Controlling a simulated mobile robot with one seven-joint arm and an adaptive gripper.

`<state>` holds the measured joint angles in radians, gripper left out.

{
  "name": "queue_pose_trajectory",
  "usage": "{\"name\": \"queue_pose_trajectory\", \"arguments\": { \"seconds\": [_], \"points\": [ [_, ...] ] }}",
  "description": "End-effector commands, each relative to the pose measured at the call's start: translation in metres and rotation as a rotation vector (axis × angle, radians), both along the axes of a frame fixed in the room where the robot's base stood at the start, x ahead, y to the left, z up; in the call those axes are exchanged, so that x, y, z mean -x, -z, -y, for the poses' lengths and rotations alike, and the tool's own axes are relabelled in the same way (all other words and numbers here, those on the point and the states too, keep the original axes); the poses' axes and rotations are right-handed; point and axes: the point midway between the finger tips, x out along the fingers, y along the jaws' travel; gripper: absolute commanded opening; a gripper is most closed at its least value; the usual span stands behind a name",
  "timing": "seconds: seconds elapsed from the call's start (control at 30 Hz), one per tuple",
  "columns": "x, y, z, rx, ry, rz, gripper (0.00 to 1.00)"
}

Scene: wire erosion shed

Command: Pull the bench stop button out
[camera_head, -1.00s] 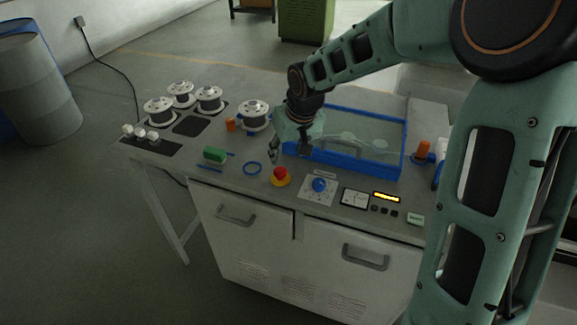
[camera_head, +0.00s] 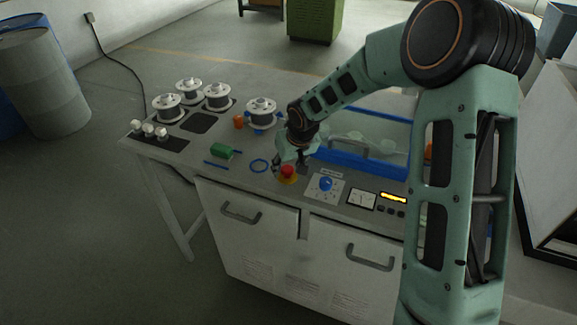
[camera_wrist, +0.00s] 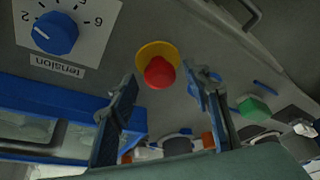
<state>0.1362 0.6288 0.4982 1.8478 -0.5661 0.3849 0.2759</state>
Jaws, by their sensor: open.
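The bench stop button (camera_head: 288,171) is a red mushroom head on a yellow base, set in the grey bench top near its front edge. In the wrist view the red head (camera_wrist: 159,72) lies ahead of my gripper, roughly between the lines of its two fingers. My gripper (camera_head: 287,164) is just behind the button in the head view. In the wrist view my gripper (camera_wrist: 163,90) is open, with one finger on each side and nothing between the pads. Whether a finger touches the button cannot be told.
A blue tension knob (camera_head: 325,184) and a meter (camera_head: 361,198) sit right of the button. A blue-framed tank (camera_head: 340,162) stands behind, partly hidden by my arm.

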Motion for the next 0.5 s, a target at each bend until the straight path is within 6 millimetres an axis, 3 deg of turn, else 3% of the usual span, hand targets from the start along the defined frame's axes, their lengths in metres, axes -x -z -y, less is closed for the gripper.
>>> {"name": "queue_pose_trajectory", "arguments": {
  "seconds": [0.07, 0.43, 0.5],
  "points": [
    [-0.0001, -0.0002, 0.0001, 0.0, 0.0, 0.0, 0.4],
    [0.0001, -0.0004, 0.0, 0.0, 0.0, 0.0, 0.0],
    [0.0001, -0.0004, 0.0, 0.0, 0.0, 0.0, 0.0]
  ]
}}
